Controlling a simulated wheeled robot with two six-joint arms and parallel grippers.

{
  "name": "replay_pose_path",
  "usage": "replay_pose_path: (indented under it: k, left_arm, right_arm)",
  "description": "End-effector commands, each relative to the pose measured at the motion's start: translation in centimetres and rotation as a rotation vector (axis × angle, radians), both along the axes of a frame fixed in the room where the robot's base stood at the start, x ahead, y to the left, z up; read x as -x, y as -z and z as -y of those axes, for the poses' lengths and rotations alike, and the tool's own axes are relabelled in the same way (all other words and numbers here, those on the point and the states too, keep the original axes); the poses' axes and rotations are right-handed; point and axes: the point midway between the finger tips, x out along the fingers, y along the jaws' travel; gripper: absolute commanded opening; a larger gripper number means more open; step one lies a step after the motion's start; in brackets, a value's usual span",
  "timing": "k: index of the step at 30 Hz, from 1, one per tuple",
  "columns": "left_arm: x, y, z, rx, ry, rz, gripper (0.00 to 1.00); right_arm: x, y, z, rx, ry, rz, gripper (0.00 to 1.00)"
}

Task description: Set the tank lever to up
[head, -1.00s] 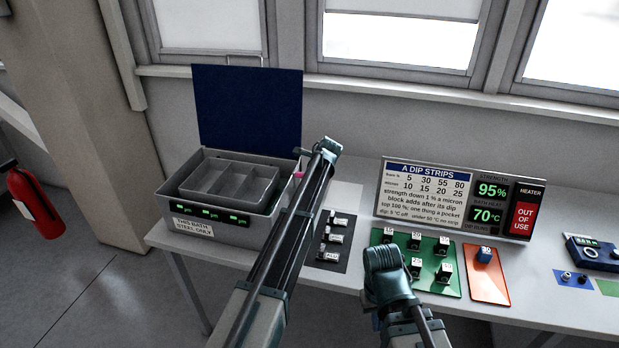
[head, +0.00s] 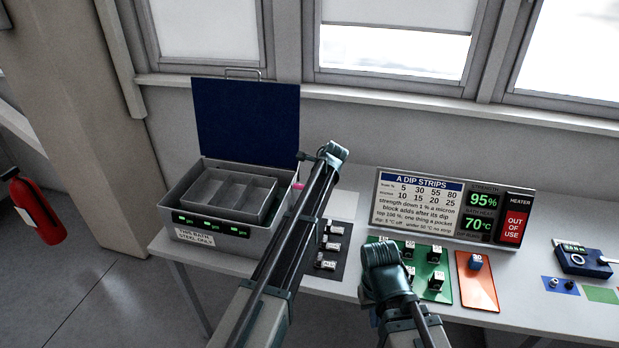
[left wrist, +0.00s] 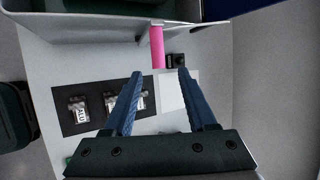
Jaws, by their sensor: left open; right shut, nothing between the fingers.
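The tank is a grey bath box (head: 212,240) with a raised blue lid (head: 247,124). A pink lever grip (head: 298,184) shows at its right side, partly behind my left arm. In the left wrist view the pink grip (left wrist: 157,47) stands just beyond the fingertips of my left gripper (left wrist: 158,73), lined up with the gap between them. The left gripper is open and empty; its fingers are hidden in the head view. My right gripper (head: 374,317) is shut and empty, low in front of the table, largely hidden by its own arm.
A dark mat (head: 330,262) with labelled blocks lies right of the bath. A green mat (head: 437,284) with several blocks and an orange mat (head: 477,290) lie further right. A sign board (head: 418,204) and a blue device (head: 583,262) stand on the table (head: 525,300).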

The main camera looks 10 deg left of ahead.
Motion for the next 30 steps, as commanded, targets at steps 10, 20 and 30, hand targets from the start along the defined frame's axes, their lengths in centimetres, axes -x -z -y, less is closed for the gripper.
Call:
replay_pose_path:
  k: [10,20,30]
  left_arm:
    - [2.5,-4.7,2.0,0.000,0.000,0.000,0.57]
    - [2.6,-4.7,2.1,0.000,0.000,0.000,0.57]
    - [7.2,-1.7,3.8,0.081,-0.095,-0.003,0.57]
  right_arm:
    - [0.0,-4.7,0.0,0.001,-0.003,-0.002,0.00]
    - [0.0,-4.7,0.0,0.001,-0.004,-0.002,0.00]
    - [0.0,-2.4,0.0,0.001,-0.005,-0.002,0.00]
